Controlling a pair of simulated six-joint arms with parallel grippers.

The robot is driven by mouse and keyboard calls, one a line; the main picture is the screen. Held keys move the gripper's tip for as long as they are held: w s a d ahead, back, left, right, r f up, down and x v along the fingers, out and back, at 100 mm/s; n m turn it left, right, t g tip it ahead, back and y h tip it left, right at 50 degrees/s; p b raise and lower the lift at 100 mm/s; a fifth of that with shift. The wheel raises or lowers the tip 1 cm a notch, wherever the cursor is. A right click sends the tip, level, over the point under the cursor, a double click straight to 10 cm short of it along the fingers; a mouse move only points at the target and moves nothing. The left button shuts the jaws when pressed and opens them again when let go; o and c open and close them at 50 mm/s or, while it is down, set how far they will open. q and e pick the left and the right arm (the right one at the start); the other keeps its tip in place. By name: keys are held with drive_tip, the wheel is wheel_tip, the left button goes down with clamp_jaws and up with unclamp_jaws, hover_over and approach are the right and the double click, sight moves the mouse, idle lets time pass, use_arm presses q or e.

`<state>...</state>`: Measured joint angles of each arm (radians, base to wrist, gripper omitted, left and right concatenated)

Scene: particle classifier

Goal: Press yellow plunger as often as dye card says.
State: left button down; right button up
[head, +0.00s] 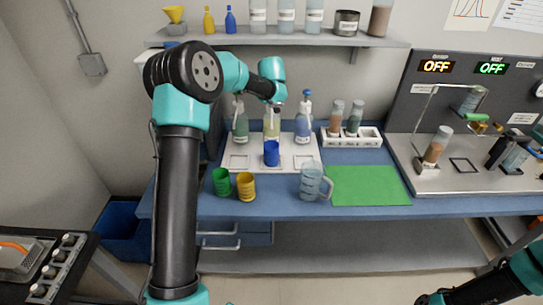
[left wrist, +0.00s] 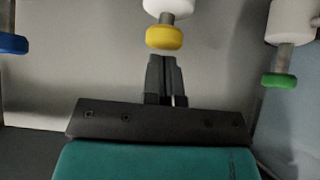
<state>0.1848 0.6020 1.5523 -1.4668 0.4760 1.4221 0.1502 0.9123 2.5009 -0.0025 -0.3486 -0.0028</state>
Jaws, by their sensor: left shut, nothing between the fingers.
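The yellow plunger (left wrist: 165,37) shows in the left wrist view just beyond my left gripper's fingertips (left wrist: 162,58), which are together and empty. I cannot tell whether they touch it. In the head view my left gripper (head: 276,104) is over the middle, pale yellow bottle (head: 271,127) and hides its plunger. A blue cup (head: 271,153) stands in front of that bottle. The green bottle (head: 240,125) is to its left and the blue bottle (head: 303,127) to its right. A green plunger (left wrist: 279,80) and a blue plunger (left wrist: 12,43) flank the yellow one. I cannot identify the dye card.
A green cup (head: 221,182), a yellow cup (head: 246,187) and a glass mug (head: 312,182) stand near the table's front. A green mat (head: 368,186) is bare. A rack (head: 351,139) holds two vials. Apparatus stands at right.

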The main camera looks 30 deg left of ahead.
use_arm(q)
drive_tip(key=shift+r, duration=1.7)
drive_tip(key=shift+f, duration=0.55)
drive_tip(key=shift+f, duration=1.25)
drive_tip(key=shift+r, duration=1.8)
